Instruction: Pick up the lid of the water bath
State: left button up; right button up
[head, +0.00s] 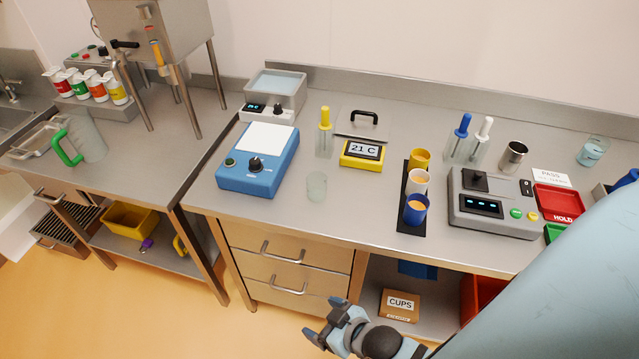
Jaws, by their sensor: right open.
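The water bath (262,113) stands at the back of the bench, an open grey box with pale blue water in it and a small display on its front. A flat grey lid with a black handle (361,126) lies on the bench to the right of the bath, behind a yellow thermometer box. My right gripper (326,322) is open and empty, low in front of the bench at the bottom of the view, well away from the lid. My left gripper is out of view.
A yellow 21 C display (362,154) stands just in front of the lid. A yellow-topped dropper (325,132) stands left of it, and a blue scale (259,160) further left. Cups in a black rack (412,218) stand to the right. The front bench edge lies between my gripper and the lid.

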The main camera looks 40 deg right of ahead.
aim_at(365, 122)
jog(key=z, duration=1.4)
